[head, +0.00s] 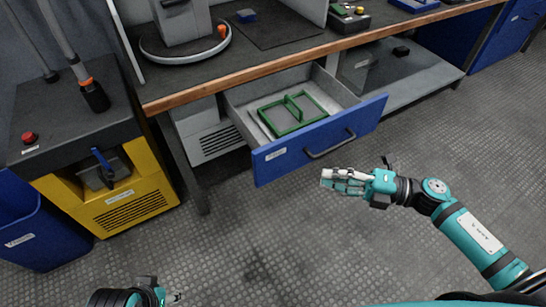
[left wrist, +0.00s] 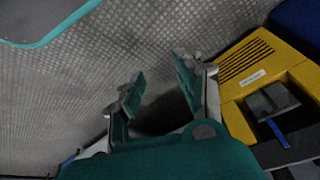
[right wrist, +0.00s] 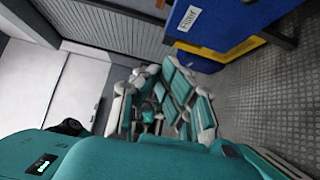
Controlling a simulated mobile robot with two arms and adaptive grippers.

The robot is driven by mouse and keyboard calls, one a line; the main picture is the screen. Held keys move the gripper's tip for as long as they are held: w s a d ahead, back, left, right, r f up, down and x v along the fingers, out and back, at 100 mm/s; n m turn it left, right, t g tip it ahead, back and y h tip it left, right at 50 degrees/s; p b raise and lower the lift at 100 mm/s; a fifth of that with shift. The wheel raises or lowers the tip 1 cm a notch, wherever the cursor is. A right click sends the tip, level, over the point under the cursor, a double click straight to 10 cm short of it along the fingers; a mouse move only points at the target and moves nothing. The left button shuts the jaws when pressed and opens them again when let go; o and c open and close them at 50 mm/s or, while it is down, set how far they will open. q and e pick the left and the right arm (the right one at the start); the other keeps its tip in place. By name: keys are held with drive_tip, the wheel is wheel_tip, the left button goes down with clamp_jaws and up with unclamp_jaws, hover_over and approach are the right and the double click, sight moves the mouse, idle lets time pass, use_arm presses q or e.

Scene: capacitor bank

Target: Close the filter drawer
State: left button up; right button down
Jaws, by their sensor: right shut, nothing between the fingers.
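The filter drawer (head: 318,140) is pulled out from under the workbench, its blue front standing well clear of the bench. A green filter frame (head: 312,105) with a raised handle lies inside it. The drawer's dark bar handle (head: 330,145) is on the front face. My right gripper (head: 326,179) is shut and empty, a little in front of the drawer front, apart from it in the head view. The labelled blue front (right wrist: 222,22) also shows at the top of the right wrist view. My left gripper (left wrist: 158,68) is open and empty, low over the floor.
The workbench edge (head: 300,62) runs above the drawer. A yellow cabinet (head: 125,205) with a dark top stands at the left, beside a blue bin (head: 30,230). An open lower shelf (head: 410,80) lies right of the drawer. The floor in front is clear.

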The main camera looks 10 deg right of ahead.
sight(282, 156)
use_arm(q)
drive_tip(key=shift+s+r+b, duration=0.25)
drive_tip(key=shift+r+b, duration=0.15)
drive_tip(key=shift+r, duration=0.2)
use_arm(e)
drive_tip(key=shift+w+d+x, duration=0.2)
drive_tip(key=shift+w+x, duration=0.25)
drive_tip(key=shift+x, duration=1.6)
drive_tip(key=shift+w+d+x, duration=0.25)
drive_tip(key=shift+w+x, duration=0.2)
drive_tip(key=shift+x, duration=1.55)
drive_tip(key=shift+w+d+x, duration=0.2)
drive_tip(key=shift+w+x, duration=0.3)
drive_tip(key=shift+x, duration=1.55)
